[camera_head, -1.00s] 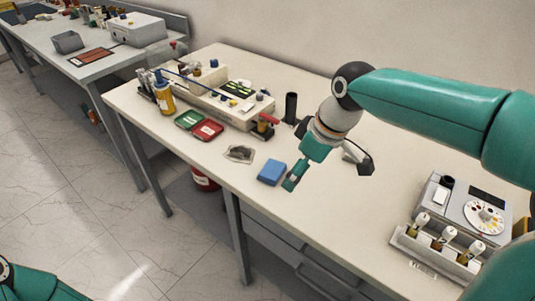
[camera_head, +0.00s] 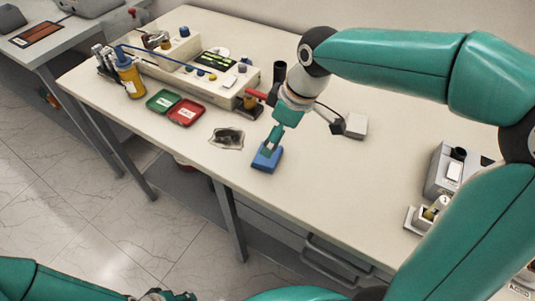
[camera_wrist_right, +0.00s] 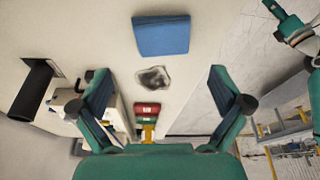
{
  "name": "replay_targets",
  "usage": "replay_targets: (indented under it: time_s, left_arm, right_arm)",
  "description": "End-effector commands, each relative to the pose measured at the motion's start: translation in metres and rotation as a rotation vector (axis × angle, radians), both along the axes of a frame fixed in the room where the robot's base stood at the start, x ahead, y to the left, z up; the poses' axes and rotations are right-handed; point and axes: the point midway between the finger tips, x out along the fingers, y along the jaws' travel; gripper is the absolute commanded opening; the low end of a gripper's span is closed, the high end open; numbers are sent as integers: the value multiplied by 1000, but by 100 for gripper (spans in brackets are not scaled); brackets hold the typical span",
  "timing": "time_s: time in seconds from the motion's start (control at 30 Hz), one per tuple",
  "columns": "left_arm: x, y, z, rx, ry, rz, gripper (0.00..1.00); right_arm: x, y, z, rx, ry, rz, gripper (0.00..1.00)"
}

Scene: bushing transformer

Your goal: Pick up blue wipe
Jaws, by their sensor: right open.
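The blue wipe (camera_head: 268,163) is a flat blue block lying on the bench near its front edge. It also shows in the right wrist view (camera_wrist_right: 161,36), beyond the fingertips. My right gripper (camera_head: 268,150) overlaps the wipe's upper part in the head view; contact cannot be told. In the right wrist view my right gripper (camera_wrist_right: 163,92) has its fingers wide apart with nothing between them. My left gripper (camera_head: 168,295) is at the bottom edge of the head view, partly cut off, its jaws unclear.
A dark patch on a clear sheet (camera_head: 227,137) lies left of the wipe. Red (camera_head: 186,112) and green (camera_head: 163,101) trays and a yellow bottle (camera_head: 129,77) stand farther left. A black cylinder (camera_head: 280,72) stands behind.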

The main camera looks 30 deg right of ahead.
Motion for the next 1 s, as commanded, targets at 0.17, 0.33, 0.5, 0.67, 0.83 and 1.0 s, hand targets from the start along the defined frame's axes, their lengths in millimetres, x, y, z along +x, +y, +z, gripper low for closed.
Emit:
replay_targets:
  time_s: [0.17, 0.33, 0.5, 0.67, 0.83, 1.0]
  left_arm:
    - [0, 0, -1, 0, 0, 0, 40]
    - [0, 0, 1, 0, 0, 0, 40]
    - [0, 0, 4, 0, -1, 0, 40]
    - [0, 0, 4, 0, -1, 0, 40]
    - [0, 0, 4, 0, -1, 0, 40]
    - [0, 0, 4, 0, 0, 0, 40]
  right_arm:
    - [4, 3, -17, -1, 1, 0, 100]
    - [5, 5, -27, -1, 2, 1, 100]
    - [7, 10, -51, 0, 4, 2, 100]
    - [12, 13, -67, 0, 1, 2, 100]
    - [13, 14, -69, 0, -1, 3, 100]
    - [14, 14, -68, 0, -1, 3, 87]
